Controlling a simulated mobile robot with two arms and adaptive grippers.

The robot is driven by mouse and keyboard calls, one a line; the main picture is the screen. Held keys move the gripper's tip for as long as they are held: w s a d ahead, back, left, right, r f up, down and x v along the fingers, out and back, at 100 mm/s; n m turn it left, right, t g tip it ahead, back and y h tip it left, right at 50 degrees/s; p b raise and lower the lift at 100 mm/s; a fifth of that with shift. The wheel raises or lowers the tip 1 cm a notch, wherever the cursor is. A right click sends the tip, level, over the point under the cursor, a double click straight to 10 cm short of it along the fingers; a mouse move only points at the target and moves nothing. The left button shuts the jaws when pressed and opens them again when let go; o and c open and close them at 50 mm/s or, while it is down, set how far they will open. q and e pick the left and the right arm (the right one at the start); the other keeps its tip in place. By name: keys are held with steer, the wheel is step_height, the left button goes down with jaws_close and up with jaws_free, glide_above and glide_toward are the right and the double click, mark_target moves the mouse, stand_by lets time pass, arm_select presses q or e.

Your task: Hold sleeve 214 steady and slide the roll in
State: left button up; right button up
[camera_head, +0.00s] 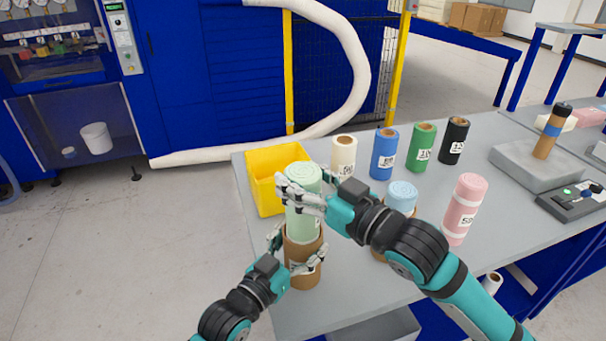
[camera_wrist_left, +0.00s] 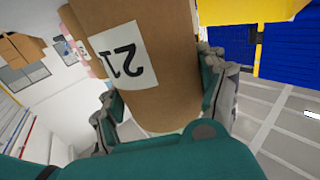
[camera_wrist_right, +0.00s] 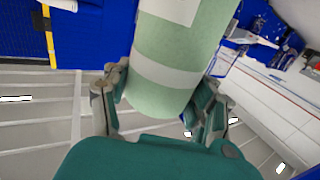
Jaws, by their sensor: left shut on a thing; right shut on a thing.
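The sleeve is a brown cardboard tube (camera_head: 302,268) standing upright at the table's near left edge. Its white label with partly visible digits shows in the left wrist view (camera_wrist_left: 122,52). My left gripper (camera_head: 296,262) is shut around the sleeve. The roll is pale green foam (camera_head: 303,224) with a spiral top, upright above the sleeve. Its lower end meets the sleeve's mouth; I cannot tell how deep it sits. My right gripper (camera_head: 306,192) is shut on the roll near its upper part. The roll also fills the right wrist view (camera_wrist_right: 170,60), between the fingers.
A yellow bin (camera_head: 262,182) stands just behind. White (camera_head: 343,157), blue (camera_head: 383,154), green (camera_head: 422,147) and black (camera_head: 454,140) tubes stand farther back. A light blue roll (camera_head: 402,196) in a brown sleeve and a pink roll (camera_head: 464,209) stand to the right. A grey device (camera_head: 535,167) is at the far right.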

mark_target(315, 229)
steer(key=shift+f, duration=0.95)
steer(key=shift+f, duration=0.2)
steer(key=shift+f, duration=1.65)
steer(key=shift+f, duration=0.3)
steer(key=shift+f, duration=1.8)
steer(key=shift+f, duration=0.1)
steer(key=o, duration=1.4)
